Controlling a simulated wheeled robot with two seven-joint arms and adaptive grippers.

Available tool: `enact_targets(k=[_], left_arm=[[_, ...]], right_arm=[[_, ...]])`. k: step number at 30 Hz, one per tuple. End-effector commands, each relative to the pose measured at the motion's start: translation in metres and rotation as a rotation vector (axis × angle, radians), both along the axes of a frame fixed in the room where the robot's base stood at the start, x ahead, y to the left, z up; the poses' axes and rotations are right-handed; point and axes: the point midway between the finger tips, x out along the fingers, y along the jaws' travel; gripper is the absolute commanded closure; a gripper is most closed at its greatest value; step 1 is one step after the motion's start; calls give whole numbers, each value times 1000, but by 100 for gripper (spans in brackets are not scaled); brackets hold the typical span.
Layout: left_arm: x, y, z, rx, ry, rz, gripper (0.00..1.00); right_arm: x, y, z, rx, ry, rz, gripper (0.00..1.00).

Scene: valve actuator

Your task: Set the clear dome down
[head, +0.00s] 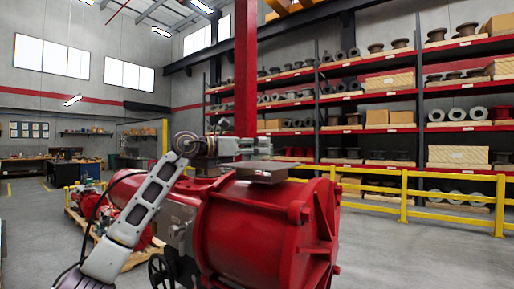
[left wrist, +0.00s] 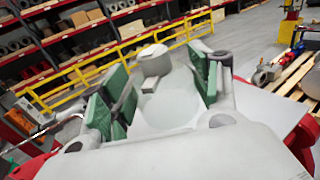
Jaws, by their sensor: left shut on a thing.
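My left gripper (head: 256,146) reaches in from the left above the top of the large red valve actuator (head: 262,225). In the left wrist view its green finger pads stand either side of a pale, see-through rounded thing, the clear dome (left wrist: 168,108), and the gripper is shut on it. The dome's outline is faint, and I cannot make it out in the head view. A small grey round part (left wrist: 154,62) shows between the pads. A flat grey plate (head: 262,171) lies on the actuator below the gripper; whether the dome touches it, I cannot tell. My right gripper is not in view.
A yellow guard rail (head: 450,193) runs behind the actuator, with loaded red shelves (head: 375,94) beyond. A red post (head: 245,70) rises behind the gripper. More red equipment stands on a pallet (head: 130,262) at the left. The floor at the right (head: 420,255) is clear.

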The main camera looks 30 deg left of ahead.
Motion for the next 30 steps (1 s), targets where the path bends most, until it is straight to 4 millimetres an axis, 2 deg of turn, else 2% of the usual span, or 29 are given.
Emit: enact_targets(k=[26, 27, 30], left_arm=[[0, 0, -13, 0, 2, 0, 62], [0, 0, -14, 1, 3, 0, 34], [1, -1, -14, 1, 5, -1, 21]], right_arm=[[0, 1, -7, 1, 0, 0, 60], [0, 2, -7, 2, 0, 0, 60], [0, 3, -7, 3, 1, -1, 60]])
